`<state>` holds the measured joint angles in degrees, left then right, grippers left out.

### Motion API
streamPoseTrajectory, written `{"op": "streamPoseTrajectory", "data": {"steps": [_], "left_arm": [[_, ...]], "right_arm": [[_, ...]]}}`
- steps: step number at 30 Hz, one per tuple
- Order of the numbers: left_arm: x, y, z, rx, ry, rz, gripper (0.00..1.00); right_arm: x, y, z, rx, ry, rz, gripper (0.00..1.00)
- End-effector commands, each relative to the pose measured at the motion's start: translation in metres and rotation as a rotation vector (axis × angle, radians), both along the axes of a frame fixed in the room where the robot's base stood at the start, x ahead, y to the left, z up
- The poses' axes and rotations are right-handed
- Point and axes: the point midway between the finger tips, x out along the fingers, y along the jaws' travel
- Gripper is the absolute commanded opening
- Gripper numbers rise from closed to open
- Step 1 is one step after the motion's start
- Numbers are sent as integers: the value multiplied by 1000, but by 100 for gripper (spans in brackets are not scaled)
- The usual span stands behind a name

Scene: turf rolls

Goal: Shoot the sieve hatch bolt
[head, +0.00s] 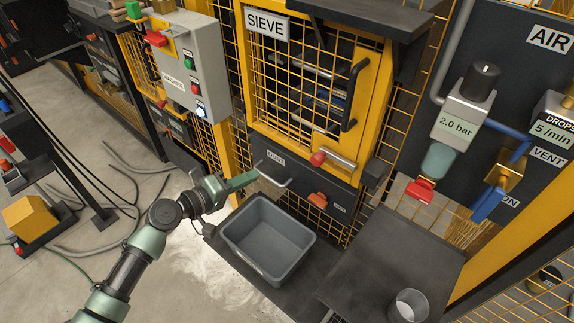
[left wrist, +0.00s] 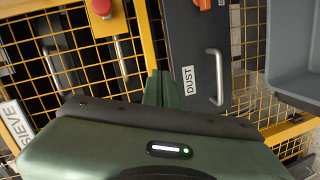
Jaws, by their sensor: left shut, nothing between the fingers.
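The sieve hatch (head: 361,100) is a yellow-framed mesh door under the SIEVE sign (head: 266,23), with a black upright handle (head: 352,97); it looks closed. Its bolt (head: 338,160) is a silver bar low on the frame, with a red knob (head: 318,158) at its left end. Whether it is shot I cannot tell. The left wrist view shows the red knob (left wrist: 101,7) at the top edge. My left gripper (head: 256,174) is shut and empty, left of and below the knob, by the DUST drawer. Its green fingers (left wrist: 158,88) point toward the machine front. My right gripper is out of view.
The DUST drawer (head: 325,200) has a pale bar handle (head: 272,178) close to my fingers. A grey bin (head: 268,240) stands below it. A dark table (head: 390,260) with a clear cup (head: 408,305) is at lower right. A grey control box (head: 185,65) is at upper left.

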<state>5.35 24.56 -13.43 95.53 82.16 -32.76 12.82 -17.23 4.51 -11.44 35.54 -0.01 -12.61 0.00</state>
Motion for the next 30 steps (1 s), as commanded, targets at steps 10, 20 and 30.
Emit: {"op": "streamPoseTrajectory", "data": {"steps": [10, 20, 30], "left_arm": [[-13, -29, 83, -163, -70, -120, 0], [-11, -31, 83, -162, -70, -118, 0], [24, -72, 83, -165, -70, -118, 0]], "right_arm": [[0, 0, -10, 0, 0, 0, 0], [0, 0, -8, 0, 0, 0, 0], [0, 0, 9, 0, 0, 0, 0]]}}
